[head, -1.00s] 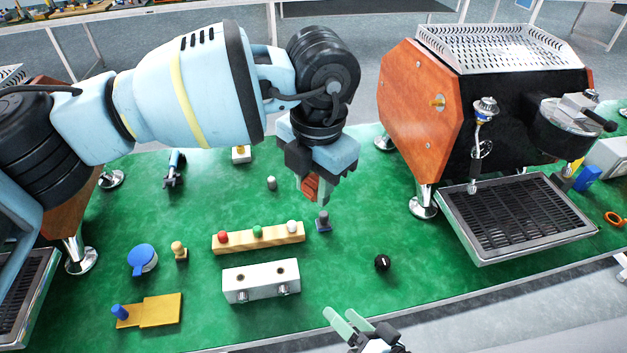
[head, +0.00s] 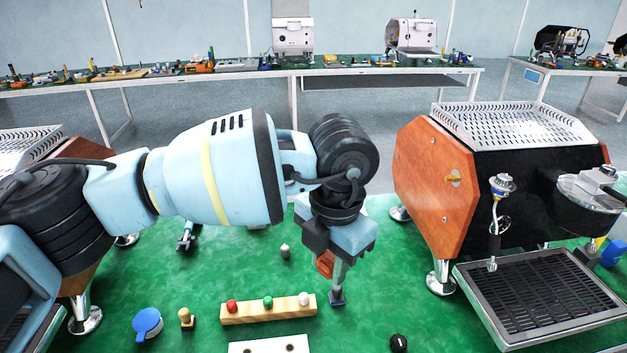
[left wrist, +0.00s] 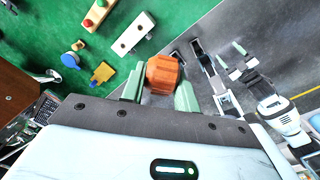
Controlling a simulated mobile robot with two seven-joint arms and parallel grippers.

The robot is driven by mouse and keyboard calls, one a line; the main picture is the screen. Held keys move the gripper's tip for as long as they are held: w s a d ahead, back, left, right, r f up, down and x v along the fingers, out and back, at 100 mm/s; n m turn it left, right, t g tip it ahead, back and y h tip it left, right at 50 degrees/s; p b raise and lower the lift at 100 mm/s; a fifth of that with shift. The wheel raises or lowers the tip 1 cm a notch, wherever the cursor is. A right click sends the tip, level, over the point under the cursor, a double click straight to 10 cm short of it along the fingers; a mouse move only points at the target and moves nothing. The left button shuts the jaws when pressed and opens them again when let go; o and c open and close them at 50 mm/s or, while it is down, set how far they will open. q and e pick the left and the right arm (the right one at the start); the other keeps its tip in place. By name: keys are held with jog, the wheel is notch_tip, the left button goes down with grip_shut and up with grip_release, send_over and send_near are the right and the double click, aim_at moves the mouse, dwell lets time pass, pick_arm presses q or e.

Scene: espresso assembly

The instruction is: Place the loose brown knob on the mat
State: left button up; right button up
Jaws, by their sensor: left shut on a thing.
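The brown knob (head: 325,263), orange-brown and many-sided, is between the fingers of my left gripper (head: 331,276). In the left wrist view the knob (left wrist: 162,73) sits between the green fingertips of the left gripper (left wrist: 159,92), which is shut on it. The green mat (head: 225,272) covers the bench top below. In the head view the knob appears above the mat, partly covered by the fingers; its exact height is hard to tell. My right gripper (left wrist: 230,54) shows only in the left wrist view, with its green fingers apart and nothing between them.
A small grey-purple part (head: 337,298) stands just below the left gripper in the picture. A wooden strip (head: 250,311) with coloured balls and a white block (head: 270,345) are nearer. The espresso machine (head: 437,195) stands at right. A black knob (head: 398,343) lies front right.

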pick_arm(q)
jog(key=a+f+m, duration=0.2)
jog(key=a+m, duration=1.1)
jog(key=s+a+f+m+h, duration=0.1)
jog(key=a+f+m, duration=0.2)
jog(key=a+m, duration=1)
jog(key=shift+s+a+f, duration=0.15)
jog(key=shift+s+f, duration=0.05)
jog(key=shift+s, duration=0.05)
jog(key=s+f, duration=0.4)
jog(key=f, duration=0.1)
dwell(1.2)
